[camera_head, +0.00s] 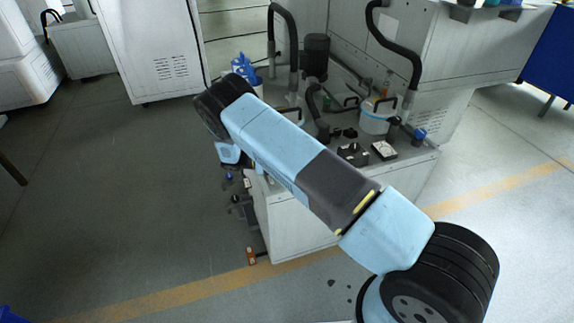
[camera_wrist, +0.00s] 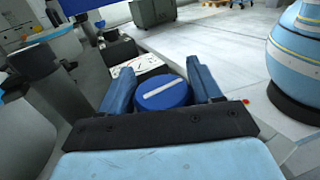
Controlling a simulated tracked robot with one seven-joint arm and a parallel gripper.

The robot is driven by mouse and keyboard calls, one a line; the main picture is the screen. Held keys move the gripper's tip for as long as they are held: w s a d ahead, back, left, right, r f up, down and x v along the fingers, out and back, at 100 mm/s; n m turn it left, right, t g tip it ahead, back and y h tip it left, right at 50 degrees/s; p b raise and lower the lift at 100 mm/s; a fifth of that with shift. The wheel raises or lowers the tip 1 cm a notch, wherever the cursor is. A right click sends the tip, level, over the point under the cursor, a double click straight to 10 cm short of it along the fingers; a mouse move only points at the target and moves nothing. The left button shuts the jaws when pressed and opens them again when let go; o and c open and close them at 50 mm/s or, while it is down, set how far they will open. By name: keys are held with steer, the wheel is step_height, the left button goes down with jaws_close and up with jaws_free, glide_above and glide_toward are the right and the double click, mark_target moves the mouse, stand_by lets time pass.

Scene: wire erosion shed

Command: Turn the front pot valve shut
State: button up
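A round blue valve knob (camera_wrist: 163,93) with a white bar on its top sits between the fingers of my gripper (camera_wrist: 163,85) in the wrist view. The white bar runs slightly tilted across the picture. The two blue fingers flank the knob closely, with no clear gap on either side, so my gripper looks shut on it. A pot (camera_head: 376,122) with a blue band stands on the bench there.
The white bench (camera_head: 300,237) carries black hoses, a dark cylinder (camera_head: 315,56), a black box (camera_head: 352,154) and a white-faced box (camera_head: 384,150). The white-faced box also shows beyond the knob in the wrist view (camera_wrist: 137,66). Open floor (camera_head: 120,200) lies left of the bench.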

steer(key=shift+o, duration=1.4)
steer(key=v, duration=1.3)
steer(key=shift+a, duration=0.4)
steer(key=shift+f, duration=0.1)
